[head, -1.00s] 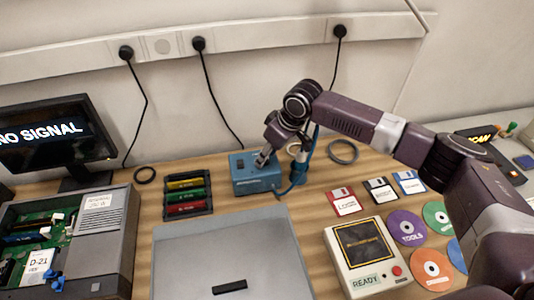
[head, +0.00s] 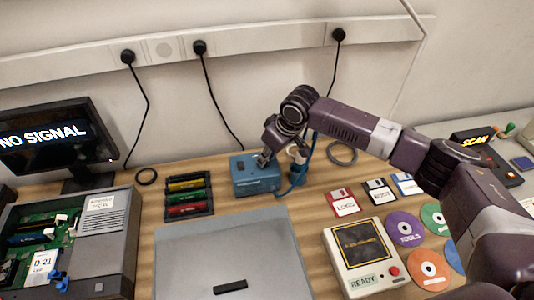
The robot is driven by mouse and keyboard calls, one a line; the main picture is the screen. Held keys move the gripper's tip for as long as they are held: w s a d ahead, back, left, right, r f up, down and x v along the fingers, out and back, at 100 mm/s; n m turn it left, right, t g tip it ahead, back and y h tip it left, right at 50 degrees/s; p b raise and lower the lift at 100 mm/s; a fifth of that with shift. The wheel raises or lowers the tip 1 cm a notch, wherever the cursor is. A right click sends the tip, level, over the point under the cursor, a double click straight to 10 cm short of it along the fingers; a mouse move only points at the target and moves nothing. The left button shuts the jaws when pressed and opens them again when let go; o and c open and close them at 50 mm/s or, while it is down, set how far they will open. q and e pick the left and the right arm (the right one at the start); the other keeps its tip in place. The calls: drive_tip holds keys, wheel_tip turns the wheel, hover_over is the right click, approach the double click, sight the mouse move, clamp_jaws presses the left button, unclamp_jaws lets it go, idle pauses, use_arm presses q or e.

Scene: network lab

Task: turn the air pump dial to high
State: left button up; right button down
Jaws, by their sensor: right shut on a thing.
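The air pump is a small blue box (head: 255,182) on the wooden bench near the wall, in the middle of the head view. My right gripper (head: 263,158) reaches down onto the top of the box from the right and is shut on the dial there. The gripper hides the dial, so its setting cannot be read. My left gripper is not in the view.
A tray of coloured modules (head: 188,195) lies left of the pump. A grey panel (head: 190,255) lies in front. An open computer case (head: 118,235) and a monitor (head: 60,135) are at the left. Floppy disks (head: 345,202), discs and a cream device (head: 342,270) are at the right.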

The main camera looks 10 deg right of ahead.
drive_tip(key=m+h+p, duration=0.1)
drive_tip(key=m+p, duration=0.1)
drive_tip(key=p, duration=0.1)
drive_tip(key=m+p, duration=0.2)
drive_tip(key=m+h+p, duration=0.1)
drive_tip(key=m+p, duration=0.2)
drive_tip(key=shift+s+a+r+t+h+p, duration=0.15)
drive_tip(key=shift+a+r+t+h+p, duration=0.15)
drive_tip(key=shift+t, duration=0.1)
drive_tip(key=m+p, duration=0.1)
drive_tip(key=m+h+p, duration=0.1)
drive_tip(key=m, duration=0.1)
drive_tip(key=shift+a+f+m, duration=0.1)
drive_tip(key=shift+f+m, duration=0.05)
drive_tip(key=shift+m, duration=0.15)
drive_tip(key=shift+f+m+g+h+p, duration=0.1)
drive_tip(key=shift+m+g+h+p, duration=0.4)
drive_tip(key=shift+m, duration=0.6)
drive_tip(key=shift+m+h, duration=0.4)
drive_tip(key=shift+m, duration=0.5)
drive_tip(key=c, duration=1.7)
unclamp_jaws()
drive_tip(key=shift+c, duration=0.2)
